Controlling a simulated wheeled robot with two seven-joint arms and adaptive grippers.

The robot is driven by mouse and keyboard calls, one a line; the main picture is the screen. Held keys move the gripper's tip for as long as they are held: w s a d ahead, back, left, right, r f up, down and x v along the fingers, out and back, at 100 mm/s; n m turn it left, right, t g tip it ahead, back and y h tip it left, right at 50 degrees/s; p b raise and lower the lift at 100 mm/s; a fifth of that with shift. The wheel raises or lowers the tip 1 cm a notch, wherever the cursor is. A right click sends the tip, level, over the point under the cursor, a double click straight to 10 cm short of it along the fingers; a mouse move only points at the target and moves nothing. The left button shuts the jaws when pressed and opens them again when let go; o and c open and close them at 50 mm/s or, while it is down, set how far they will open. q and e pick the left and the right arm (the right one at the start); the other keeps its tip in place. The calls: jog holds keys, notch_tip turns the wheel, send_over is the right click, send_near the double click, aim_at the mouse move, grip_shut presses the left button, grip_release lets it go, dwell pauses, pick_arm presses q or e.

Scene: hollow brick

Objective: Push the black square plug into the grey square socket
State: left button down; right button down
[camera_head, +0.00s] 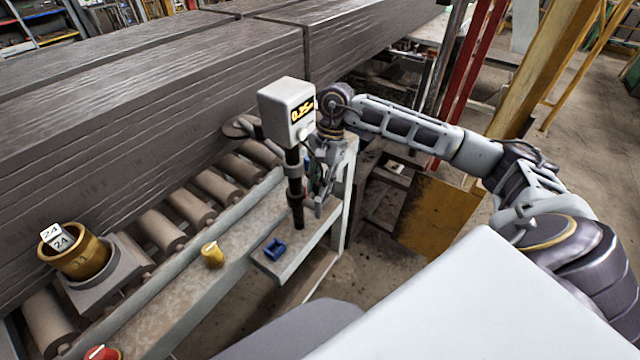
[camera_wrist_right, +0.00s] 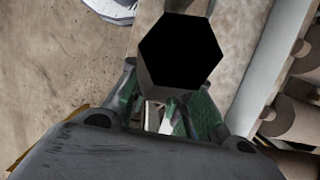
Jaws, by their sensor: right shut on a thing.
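My right gripper (camera_head: 321,188) hangs above the near ledge, beside a black post, pointing down. In the right wrist view its green-padded fingers (camera_wrist_right: 168,112) are shut on a piece that is mostly hidden. I take this piece to be the black square plug, but its shape does not show clearly. A black six-sided face with a grey side (camera_wrist_right: 180,52) shows just beyond the fingers; I cannot tell what it belongs to. I cannot make out the grey square socket for certain in either view. My left gripper is not in view.
A white display box (camera_head: 287,105) reading about 0.25 tops the black post (camera_head: 296,205), close to the gripper. A yellow pot (camera_head: 78,262) stands left. Rollers (camera_head: 187,208) and a stacked slab load lie behind.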

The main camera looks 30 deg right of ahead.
jog(key=shift+f, duration=0.1)
dwell(0.3)
jog(key=c, duration=1.2)
grip_release()
jog(key=v, duration=1.2)
